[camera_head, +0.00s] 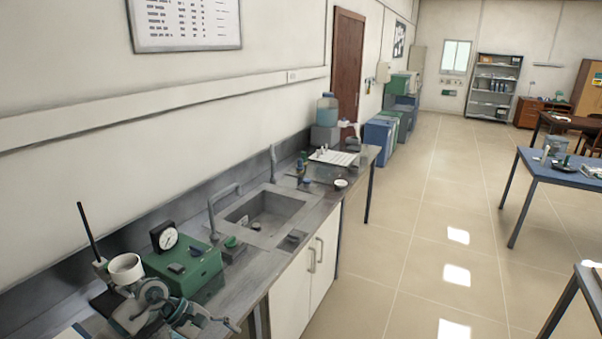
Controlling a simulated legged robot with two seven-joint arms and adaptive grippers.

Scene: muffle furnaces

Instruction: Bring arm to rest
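Neither of my grippers shows in the head view, and I cannot make out any part of my arms. Whether they are open or shut, and whether they hold anything, is hidden. No muffle furnace can be clearly told apart here.
A grey counter (232,268) with a sink (265,212) runs along the left wall. A green box with a dial (185,268) and a metal cranked apparatus (150,300) stand at its near end. A blue table (565,174) stands at right. The tiled floor (420,215) between is clear.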

